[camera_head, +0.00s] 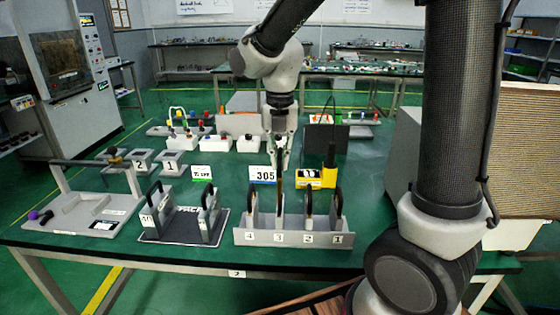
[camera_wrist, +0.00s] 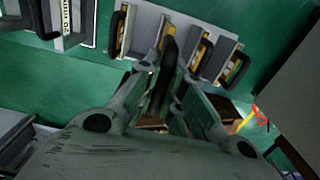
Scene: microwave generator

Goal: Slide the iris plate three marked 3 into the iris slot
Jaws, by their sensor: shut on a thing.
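My gripper (camera_head: 282,158) is shut on the black handle of iris plate three (camera_head: 280,185), above the bay marked 3 of the grey rack (camera_head: 262,238). The held handle stands higher than the other handles in the rack. Whether the plate's lower edge is still inside the bay cannot be told. In the wrist view the held black handle (camera_wrist: 168,68) runs between the fingers of my gripper (camera_wrist: 160,85). Other black-handled plates stand in bays 4 (camera_head: 254,202), 2 (camera_head: 308,203) and 1 (camera_head: 338,200). I cannot identify the iris slot for certain.
Left of the rack is a dark base with two black-handled upright plates (camera_head: 208,212). A grey fixture with a bar (camera_head: 92,208) stands at far left. A yellow device (camera_head: 318,178) is behind the rack. A large beige-and-grey housing (camera_head: 512,165) is at right.

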